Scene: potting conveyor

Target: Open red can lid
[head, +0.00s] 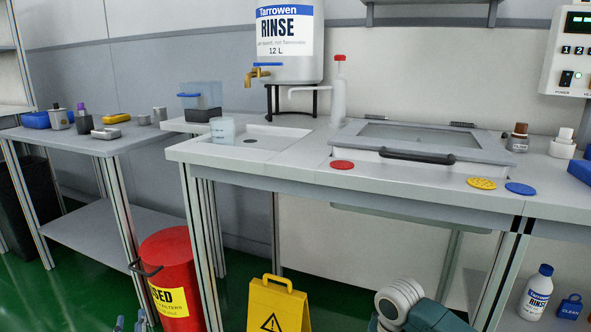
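The red can (172,281) stands on the green floor, left of the main bench's front leg. Its red lid (166,244) looks closed on top. A dark handle (146,269) sticks out at the can's upper left. A yellow label with partly visible text is on its front. My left gripper (130,324) shows only as two small fingertips at the bottom edge, below and left of the can. The tips are apart with nothing visible between them, and they look clear of the handle. My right gripper is out of view; only part of an arm shows at the bottom right.
A yellow warning sign (278,305) stands right of the can. The main bench (250,178) is above and right; a side table (85,142) with a lower shelf (98,212) is left. A dark bin (18,185) stands far left. Green floor shows left of the can.

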